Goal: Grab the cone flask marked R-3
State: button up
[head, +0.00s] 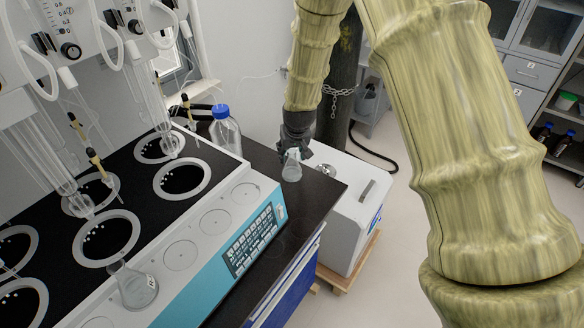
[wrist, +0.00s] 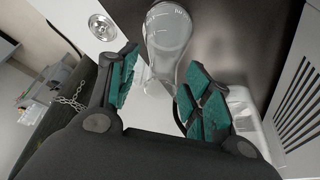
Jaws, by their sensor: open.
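A clear cone flask (head: 292,170) stands on the dark counter near its back right corner, directly below my gripper (head: 294,148). In the wrist view, this flask (wrist: 168,32) shows its round base at the top, and its neck points down towards the space between my fingers. My gripper (wrist: 160,84) is open, with one green-padded finger on each side of the neck. I cannot tell whether a pad touches the glass. No label is legible on either flask.
The distiller (head: 190,240), with glass tubes and black heating wells, fills the left. A blue-capped bottle (head: 225,132) stands behind it. A white box (head: 352,212) with a handle stands beyond the counter's right edge. A chained dark cylinder (head: 345,85) is behind my arm.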

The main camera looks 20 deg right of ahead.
grip_shut()
jog(key=shift+r, duration=0.3)
dwell(0.4)
